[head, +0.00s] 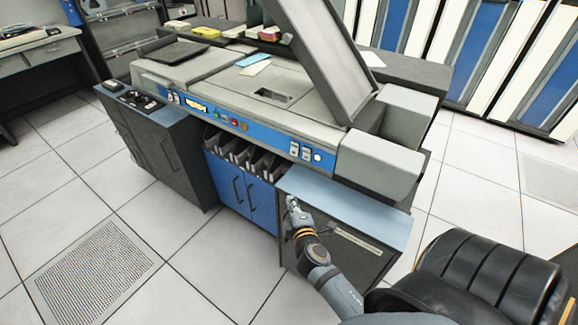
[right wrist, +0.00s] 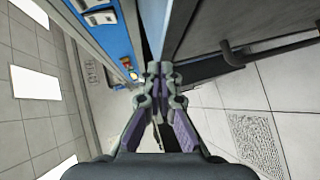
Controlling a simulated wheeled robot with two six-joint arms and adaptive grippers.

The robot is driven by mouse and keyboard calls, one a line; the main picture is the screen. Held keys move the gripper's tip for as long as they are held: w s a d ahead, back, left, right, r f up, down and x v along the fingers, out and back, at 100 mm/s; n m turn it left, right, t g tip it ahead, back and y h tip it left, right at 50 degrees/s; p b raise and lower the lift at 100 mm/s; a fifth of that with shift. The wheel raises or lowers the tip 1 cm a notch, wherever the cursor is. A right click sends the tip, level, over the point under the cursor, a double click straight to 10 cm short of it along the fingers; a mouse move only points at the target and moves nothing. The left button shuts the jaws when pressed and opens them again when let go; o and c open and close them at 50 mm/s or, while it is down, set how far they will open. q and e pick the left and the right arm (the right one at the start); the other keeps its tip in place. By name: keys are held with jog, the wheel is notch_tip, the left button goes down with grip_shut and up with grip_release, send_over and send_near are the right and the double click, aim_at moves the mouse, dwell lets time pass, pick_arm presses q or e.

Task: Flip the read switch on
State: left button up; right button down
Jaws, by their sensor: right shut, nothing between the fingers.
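The punch card machine has a blue front strip (head: 265,138). Near its right end are two small white-plated switches (head: 300,152) with a round white light (head: 317,157) beside them. More small switches (head: 174,97) sit at the strip's left end. The labels are too small to read, so I cannot tell which is the read switch or its position. My right gripper (head: 292,202) is shut and empty, below the right-hand switches and apart from them. In the right wrist view, its fingertips (right wrist: 160,72) touch nothing, and a switch plate (right wrist: 103,18) shows at upper left. My left gripper is out of view.
A light blue shelf (head: 355,210) juts out below the machine's right end, close by my right gripper. Blue cabinet doors (head: 244,190) with handles stand left of it. Tiled floor in front is clear.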

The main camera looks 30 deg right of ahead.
jog(key=r, duration=0.3)
jog(key=shift+w+d+r+t+h, duration=0.25)
jog(key=shift+w+d+t+h, duration=0.05)
jog(key=shift+w+t, duration=0.1)
jog(key=p, duration=0.1)
send_near(290, 153)
jog(key=shift+n+t, duration=0.3)
jog(key=w, duration=0.2)
jog(key=w+a, duration=0.1)
jog(key=w, duration=0.1)
jog(key=shift+a+f, duration=0.1)
jog(key=shift+f, duration=0.05)
jog(key=shift+w+d+f, duration=0.15)
jog(key=shift+d, duration=0.45)
jog(key=shift+w+d+f, duration=0.1)
jog(key=shift+w+d, duration=0.1)
jog(key=shift+d, duration=0.4)
jog(key=shift+w+d+f, duration=0.1)
jog(key=shift+w+d, duration=0.1)
jog(key=shift+d, duration=0.35)
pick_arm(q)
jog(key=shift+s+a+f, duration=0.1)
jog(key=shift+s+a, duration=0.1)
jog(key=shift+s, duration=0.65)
